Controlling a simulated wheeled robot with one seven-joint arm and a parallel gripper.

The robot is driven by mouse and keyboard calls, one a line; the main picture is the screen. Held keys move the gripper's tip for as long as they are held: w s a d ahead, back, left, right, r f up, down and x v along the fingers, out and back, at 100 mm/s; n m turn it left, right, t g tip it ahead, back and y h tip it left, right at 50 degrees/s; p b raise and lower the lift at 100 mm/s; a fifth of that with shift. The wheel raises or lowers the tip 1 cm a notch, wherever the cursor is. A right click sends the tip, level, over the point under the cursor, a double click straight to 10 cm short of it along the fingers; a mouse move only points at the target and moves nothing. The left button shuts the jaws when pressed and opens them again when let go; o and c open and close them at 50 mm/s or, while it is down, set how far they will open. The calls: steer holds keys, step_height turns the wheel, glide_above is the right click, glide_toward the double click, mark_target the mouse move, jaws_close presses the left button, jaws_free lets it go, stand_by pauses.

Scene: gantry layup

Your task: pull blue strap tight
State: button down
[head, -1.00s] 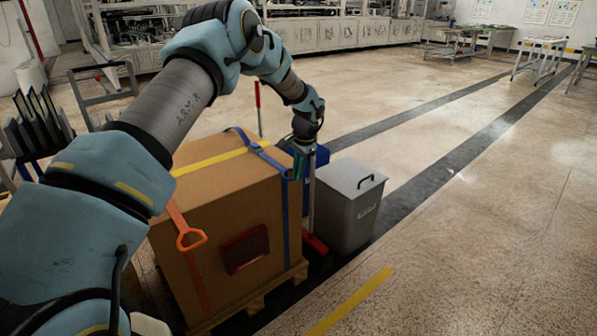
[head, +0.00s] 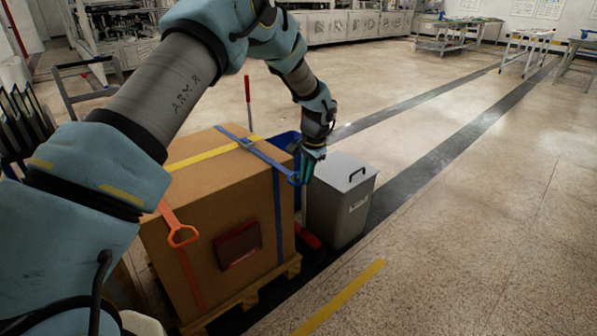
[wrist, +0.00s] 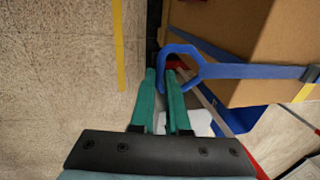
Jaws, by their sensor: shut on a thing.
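The blue strap (head: 265,155) runs over the top of a cardboard box (head: 205,200) and down its side, with a buckle (head: 246,143) on the top. Its free end, with a blue loop handle (head: 293,179), reaches past the box's right edge. In the wrist view the loop handle (wrist: 188,76) lies at my fingertips, and the strap (wrist: 250,72) runs right from it across the box. My gripper (head: 305,178), with teal fingers, is shut on the loop handle beside the box's upper edge. Its fingers (wrist: 162,76) partly hide where they meet the loop.
A yellow strap (head: 200,157) crosses the box top, and an orange handle (head: 178,232) hangs on its front. A grey lidded bin (head: 342,205) stands close right of the box. A blue bin (head: 285,140) is behind. Open floor lies to the right.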

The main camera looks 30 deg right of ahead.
steer(key=c, duration=1.2)
jaws_free()
steer(key=shift+s+d, duration=0.15)
steer(key=shift+s, duration=0.2)
steer(key=shift+o, duration=1.4)
steer(key=shift+w, duration=0.1)
step_height(320, 180, up, 11)
steer(key=s, duration=0.2)
steer(key=shift+d+f, duration=0.15)
steer(key=shift+f, duration=0.05)
steer(key=w+a+r+n+p, duration=0.1)
steer(key=a+r+n+p, duration=0.15)
steer(key=a, duration=0.55)
steer(key=w+a+r+n+p, duration=0.15)
steer(key=a+r, duration=0.25)
steer(key=a, duration=0.4)
steer(key=w+a+r+n+p, duration=0.15)
steer(key=a+r, duration=0.25)
steer(key=a, duration=0.5)
steer(key=s+a+r+n+p, duration=0.2)
steer(key=s+a+n, duration=0.2)
steer(key=a, duration=0.7)
steer(key=s+a+r+n+p, duration=0.3)
steer(key=s+a+n, duration=0.2)
steer(key=s+a, duration=0.3)
steer(key=a, duration=0.3)
steer(key=shift+s+a+g+h+p, duration=0.3)
steer(key=shift+s, duration=0.1)
